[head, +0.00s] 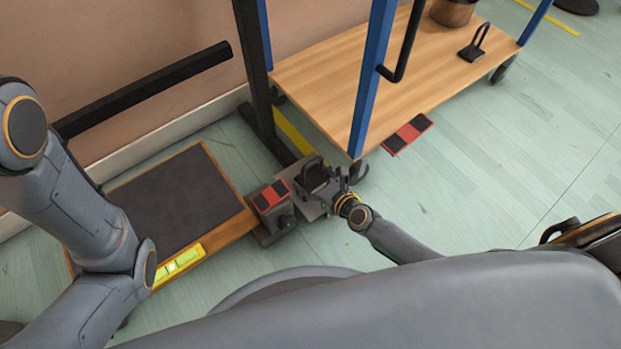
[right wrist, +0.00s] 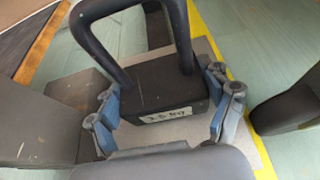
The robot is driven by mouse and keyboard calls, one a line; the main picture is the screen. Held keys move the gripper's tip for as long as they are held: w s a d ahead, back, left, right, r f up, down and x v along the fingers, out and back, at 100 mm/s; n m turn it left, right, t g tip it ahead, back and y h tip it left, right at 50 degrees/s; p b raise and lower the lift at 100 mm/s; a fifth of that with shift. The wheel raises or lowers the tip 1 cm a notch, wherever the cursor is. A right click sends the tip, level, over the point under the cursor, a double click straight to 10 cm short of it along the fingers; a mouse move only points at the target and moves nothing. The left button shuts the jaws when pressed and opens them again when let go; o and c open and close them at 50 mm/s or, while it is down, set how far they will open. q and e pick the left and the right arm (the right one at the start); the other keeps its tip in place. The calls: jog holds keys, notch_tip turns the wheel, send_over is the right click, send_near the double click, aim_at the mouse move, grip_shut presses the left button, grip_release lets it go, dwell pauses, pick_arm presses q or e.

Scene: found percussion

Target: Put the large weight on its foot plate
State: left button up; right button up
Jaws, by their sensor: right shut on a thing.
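The large weight (head: 317,181) is a black block with a tall looped handle; it also shows in the right wrist view (right wrist: 160,88) with a white label on its side. My right gripper (head: 331,187) is shut on the weight's block, with one blue-padded finger on each side in the right wrist view (right wrist: 165,108). A light grey foot plate (head: 311,211) lies under the weight at the foot of the dark post; its edge shows in the right wrist view (right wrist: 206,47). I cannot tell whether the weight touches the plate. My left gripper is out of view.
A grey box with a red-and-black top (head: 270,198) stands just left of the plate. Farther left is a dark-topped platform (head: 180,205) with a yellow level. A blue-posted wooden cart (head: 340,85) stands behind, carrying a smaller handled weight (head: 472,51). Open floor lies to the right.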

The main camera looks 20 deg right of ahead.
jog(key=shift+w+r, duration=0.2)
jog(key=shift+r, duration=0.05)
jog(key=shift+f, duration=0.15)
jog(key=o, duration=1.8)
jog(key=shift+s+f, duration=0.15)
jog(key=shift+s, duration=0.05)
jog(key=shift+c, duration=0.2)
